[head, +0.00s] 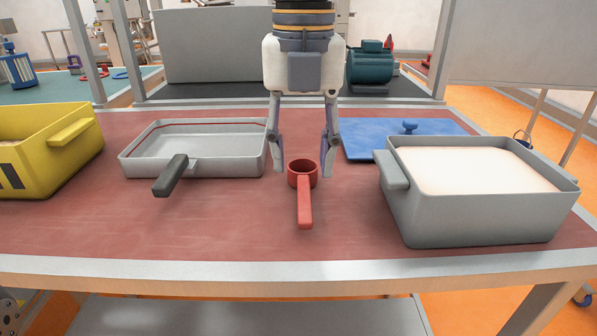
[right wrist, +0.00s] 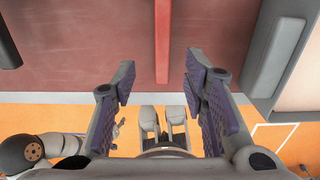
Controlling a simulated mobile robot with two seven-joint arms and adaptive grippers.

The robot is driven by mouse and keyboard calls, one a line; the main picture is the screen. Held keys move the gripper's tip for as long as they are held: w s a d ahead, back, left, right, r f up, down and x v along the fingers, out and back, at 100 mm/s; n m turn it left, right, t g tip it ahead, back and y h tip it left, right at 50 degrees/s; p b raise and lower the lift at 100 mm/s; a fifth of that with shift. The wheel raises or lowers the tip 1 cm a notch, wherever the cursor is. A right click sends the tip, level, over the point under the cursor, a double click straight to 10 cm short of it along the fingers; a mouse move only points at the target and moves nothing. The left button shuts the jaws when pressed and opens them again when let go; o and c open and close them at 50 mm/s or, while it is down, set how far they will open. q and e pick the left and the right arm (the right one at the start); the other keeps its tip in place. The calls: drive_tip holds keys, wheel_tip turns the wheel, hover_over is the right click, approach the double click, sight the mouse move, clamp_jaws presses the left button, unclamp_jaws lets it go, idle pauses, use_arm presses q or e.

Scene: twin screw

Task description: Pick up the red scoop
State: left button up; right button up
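The red scoop (head: 304,200) sits on the reddish tabletop near the middle, its round cup at the back and its straight handle pointing towards me. My right gripper (head: 304,168) hangs fingers-down over it, open, one finger on each side of the cup, with visible gaps. In the right wrist view the scoop's handle (right wrist: 162,40) lies in line with the space between the open fingers (right wrist: 160,78), touching neither. The exact height of the fingertips over the table is hard to tell. My left gripper is not in view.
A shallow grey tray (head: 142,165) with a dark handle stands left of the scoop. A yellow bin (head: 70,165) is at far left. A grey bin (head: 475,215) with pale contents is at right. A blue lid (head: 375,150) lies behind it. The table's front middle is clear.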

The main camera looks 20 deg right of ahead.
sight(304, 197)
drive_tip(key=f, duration=0.8)
drive_tip(key=shift+d+b, duration=0.25)
drive_tip(key=shift+b, duration=0.15)
drive_tip(key=shift+w+r, duration=0.1)
clamp_jaws()
